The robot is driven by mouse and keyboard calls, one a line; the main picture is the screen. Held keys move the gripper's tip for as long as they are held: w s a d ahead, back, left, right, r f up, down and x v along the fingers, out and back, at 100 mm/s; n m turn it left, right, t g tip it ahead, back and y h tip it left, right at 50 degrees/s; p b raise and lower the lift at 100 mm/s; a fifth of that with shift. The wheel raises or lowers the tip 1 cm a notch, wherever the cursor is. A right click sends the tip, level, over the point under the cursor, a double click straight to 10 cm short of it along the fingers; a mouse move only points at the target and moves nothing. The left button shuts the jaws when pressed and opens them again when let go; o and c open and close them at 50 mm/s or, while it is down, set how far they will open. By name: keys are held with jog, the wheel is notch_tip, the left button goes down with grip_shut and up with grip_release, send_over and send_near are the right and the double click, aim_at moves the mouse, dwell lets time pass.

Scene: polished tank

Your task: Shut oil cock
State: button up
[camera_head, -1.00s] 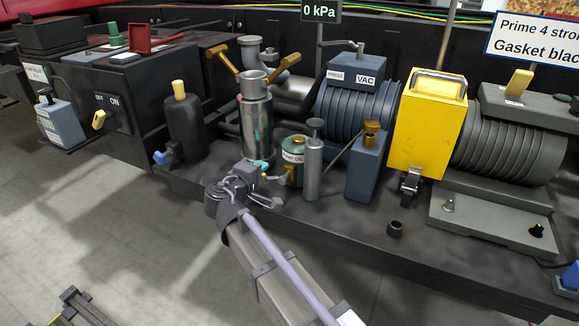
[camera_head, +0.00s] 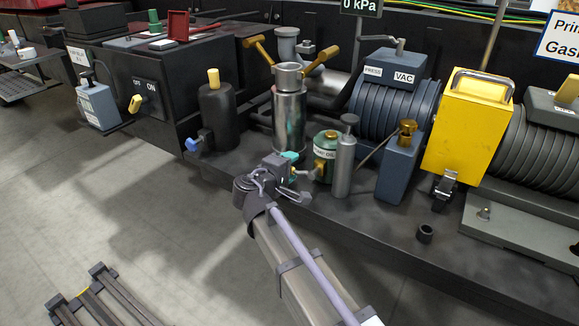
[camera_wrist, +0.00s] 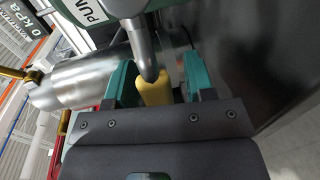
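The oil cock shows in the wrist view as a yellow handle (camera_wrist: 153,91) on a bent grey metal pipe (camera_wrist: 144,50). The pipe comes from a green oil can (camera_wrist: 108,8) with a partly cut-off label. In the head view the green can (camera_head: 326,150) stands on the dark bench, just right of my gripper (camera_head: 291,162). In the wrist view my gripper (camera_wrist: 157,82) has its teal fingers on either side of the yellow handle, with a gap visible at the right finger. The handle's lower end is hidden behind the gripper body.
A shiny metal cylinder (camera_head: 289,118) with yellow handles stands behind my gripper. A grey plunger cylinder (camera_head: 344,165) and a blue block (camera_head: 398,165) are close right of the can. A black bottle (camera_head: 217,118) stands left.

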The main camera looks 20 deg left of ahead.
jog(key=p+v, duration=0.2)
jog(key=v, duration=0.8)
jog(key=shift+s, duration=0.4)
notch_tip(320, 180, down, 4)
jog(key=s+d+m+g, duration=0.2)
jog(key=d+g, duration=0.1)
jog(key=d+r+m+g+p, duration=0.4)
jog(key=d+g+p, duration=0.2)
jog(key=d+p, duration=0.45)
jog(key=d+r+m+g+y+p, duration=0.1)
jog(key=d+r+m+g+p, duration=0.1)
jog(key=d+r+p, duration=0.5)
jog(key=s+d+r+m+g+y+p, duration=0.1)
jog(key=d+r+m+p, duration=0.3)
jog(key=d+r+p, duration=0.4)
jog(key=s+d+r+m+g+y+p, duration=0.1)
jog(key=d+r+m+g+p, duration=0.2)
jog(key=d+r+p, duration=0.4)
jog(key=d+p, duration=0.4)
jog(key=d, duration=0.5)
jog(key=shift+s+r+m, duration=0.2)
jog(key=shift+r+m, duration=0.2)
